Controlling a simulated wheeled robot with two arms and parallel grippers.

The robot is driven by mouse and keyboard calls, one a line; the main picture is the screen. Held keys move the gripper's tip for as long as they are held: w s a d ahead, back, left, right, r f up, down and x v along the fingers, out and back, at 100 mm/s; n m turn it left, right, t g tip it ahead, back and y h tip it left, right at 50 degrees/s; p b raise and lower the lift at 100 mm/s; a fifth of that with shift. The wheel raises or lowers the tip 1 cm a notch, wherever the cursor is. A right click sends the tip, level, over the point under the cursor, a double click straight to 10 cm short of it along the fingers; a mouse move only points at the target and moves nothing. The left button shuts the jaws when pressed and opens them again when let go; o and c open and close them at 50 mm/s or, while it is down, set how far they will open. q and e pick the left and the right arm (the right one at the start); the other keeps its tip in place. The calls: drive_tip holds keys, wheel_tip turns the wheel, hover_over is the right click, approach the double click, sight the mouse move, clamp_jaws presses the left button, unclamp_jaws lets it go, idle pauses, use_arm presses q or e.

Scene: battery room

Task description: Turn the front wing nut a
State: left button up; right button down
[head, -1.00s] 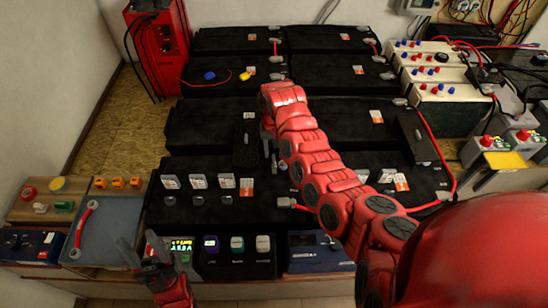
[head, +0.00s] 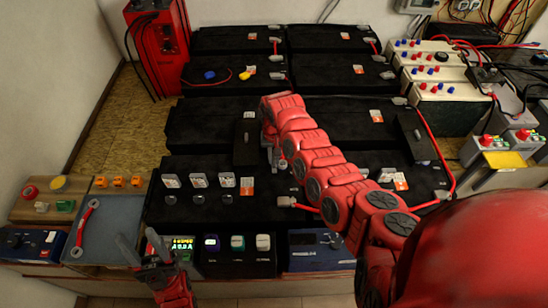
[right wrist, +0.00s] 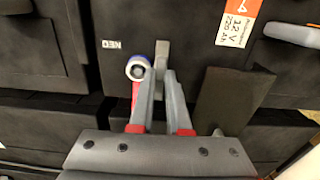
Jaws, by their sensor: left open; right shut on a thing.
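My right gripper (right wrist: 160,78) is shut on a small grey metal piece (right wrist: 162,57), which I take to be the front wing nut, at the battery's edge in the right wrist view. The fingers hide its lower part. In the head view my right gripper (head: 271,158) is low among the batteries, mostly behind my red arm, and the nut cannot be made out there. My left gripper (head: 137,237) is open and empty above the front left edge of the bench.
Black batteries (head: 215,120) stand in rows with narrow gaps. A dark upright block (right wrist: 235,100) stands close right of my right gripper; an orange label (right wrist: 238,22) is above it. A blue-grey tray with a red wrench (head: 84,226) lies at the left.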

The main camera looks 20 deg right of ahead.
drive_tip(key=shift+n, duration=0.3)
drive_tip(key=n+p, duration=0.1)
drive_tip(key=n, duration=0.2)
drive_tip(key=shift+d+r+p, duration=0.15)
drive_tip(key=shift+p, duration=0.15)
drive_tip(key=shift+n, duration=1.2)
drive_tip(key=shift+d+n, duration=0.1)
drive_tip(key=shift+n, duration=0.8)
drive_tip(key=n, duration=0.2)
drive_tip(key=shift+f+n, duration=0.2)
drive_tip(key=shift+n, duration=0.1)
drive_tip(key=n+b, duration=0.2)
drive_tip(key=n, duration=0.1)
drive_tip(key=shift+n, duration=0.3)
drive_tip(key=shift+w+n+b, duration=0.15)
drive_tip(key=shift+n+b, duration=0.5)
drive_tip(key=shift+n, duration=1.25)
drive_tip(key=shift+r, duration=0.1)
